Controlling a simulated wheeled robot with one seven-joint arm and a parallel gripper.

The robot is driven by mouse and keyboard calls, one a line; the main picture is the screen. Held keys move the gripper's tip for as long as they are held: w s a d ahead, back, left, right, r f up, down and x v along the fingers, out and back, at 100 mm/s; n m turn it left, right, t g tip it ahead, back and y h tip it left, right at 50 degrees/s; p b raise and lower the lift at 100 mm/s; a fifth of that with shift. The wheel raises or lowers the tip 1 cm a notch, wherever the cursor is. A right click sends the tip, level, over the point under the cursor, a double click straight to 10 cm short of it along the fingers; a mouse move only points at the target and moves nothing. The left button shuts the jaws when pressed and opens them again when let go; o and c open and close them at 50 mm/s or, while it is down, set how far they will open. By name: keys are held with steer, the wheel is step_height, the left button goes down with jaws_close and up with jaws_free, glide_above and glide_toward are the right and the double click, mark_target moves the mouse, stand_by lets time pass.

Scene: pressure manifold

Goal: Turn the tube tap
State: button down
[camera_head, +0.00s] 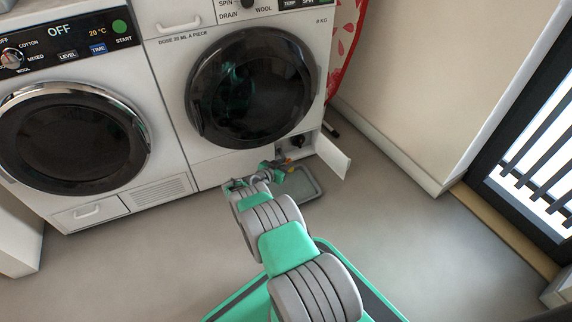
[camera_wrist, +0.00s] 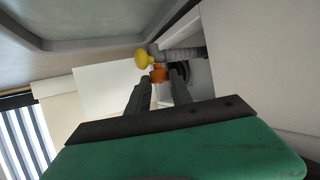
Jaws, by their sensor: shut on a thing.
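In the wrist view, my gripper (camera_wrist: 161,77) has its two dark fingers on either side of a small orange piece (camera_wrist: 159,72), which looks like the tube tap, and is shut on it. A ribbed grey tube (camera_wrist: 184,55) runs beside it, with a round yellow knob (camera_wrist: 143,58) at its end. In the head view, my gripper (camera_head: 278,165) is low at the service opening of the right washing machine (camera_head: 167,92). My arm and gripper hide much of the tap there.
The small white hatch door (camera_head: 333,156) stands open to the right of the opening; it also shows in the wrist view (camera_wrist: 100,90). A shallow grey tray (camera_head: 316,196) lies on the floor below. A second machine (camera_head: 75,195) stands at left. Floor to the right is clear.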

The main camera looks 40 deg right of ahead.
steer(key=shift+a+f+m+g, duration=0.1)
steer(key=shift+f+m+g, duration=0.05)
steer(key=shift+m+g, duration=0.2)
stand_by(0.3)
steer(key=c, duration=1.4)
jaws_free()
steer(key=shift+c, duration=0.2)
steer(key=o, duration=0.3)
steer(key=p+v, duration=0.4)
steer(key=v, duration=0.3)
steer(key=shift+a, duration=0.25)
